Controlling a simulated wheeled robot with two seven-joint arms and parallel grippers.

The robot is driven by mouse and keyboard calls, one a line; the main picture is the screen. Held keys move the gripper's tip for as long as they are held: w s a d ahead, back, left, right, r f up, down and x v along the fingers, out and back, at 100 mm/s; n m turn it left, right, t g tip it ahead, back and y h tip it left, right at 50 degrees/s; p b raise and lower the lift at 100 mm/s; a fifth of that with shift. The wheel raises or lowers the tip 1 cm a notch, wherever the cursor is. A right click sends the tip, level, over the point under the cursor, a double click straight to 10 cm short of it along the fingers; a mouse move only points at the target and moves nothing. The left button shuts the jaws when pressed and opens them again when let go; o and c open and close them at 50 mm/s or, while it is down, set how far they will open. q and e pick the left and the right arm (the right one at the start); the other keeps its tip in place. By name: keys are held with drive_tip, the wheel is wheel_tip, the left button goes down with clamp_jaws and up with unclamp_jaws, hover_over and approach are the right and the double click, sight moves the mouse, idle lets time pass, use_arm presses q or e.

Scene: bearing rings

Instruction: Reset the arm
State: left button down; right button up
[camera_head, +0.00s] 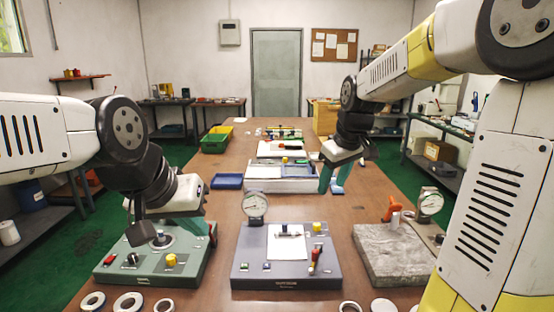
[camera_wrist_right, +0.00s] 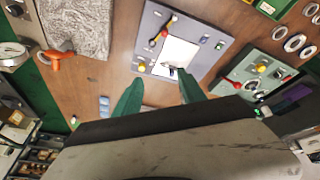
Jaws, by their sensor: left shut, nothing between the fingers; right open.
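My right arm reaches in from the right in the head view. Its gripper (camera_head: 332,178) hangs over the far middle of the table, with teal fingers pointing down. In the right wrist view the two fingers (camera_wrist_right: 160,92) stand apart with nothing between them. My left arm comes in from the left. Its gripper (camera_head: 205,231) is low over the green panel (camera_head: 150,272), shut and empty; the wrist partly hides its fingers. I cannot tell whether it touches the panel.
A dark grey panel (camera_head: 255,272) with a white sheet and dial gauge stands centre front. A stone block (camera_head: 390,262) with an orange clamp is at right. Metal rings (camera_head: 128,301) lie along the front edge. Blue tray (camera_head: 227,181) and green bin (camera_head: 214,144) are further back. Wooden table (camera_head: 222,208) shows bare between panels.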

drive_tip(key=s+r+m+t, duration=0.1)
drive_tip(key=s+m, duration=0.5)
drive_tip(key=s, duration=1.5)
drive_tip(key=shift+a+r+t+y, duration=0.25)
drive_tip(key=shift+t+y, duration=0.15)
drive_tip(key=shift+t, duration=0.3)
drive_tip(key=shift+s, duration=0.1)
drive_tip(key=shift+c, duration=0.5)
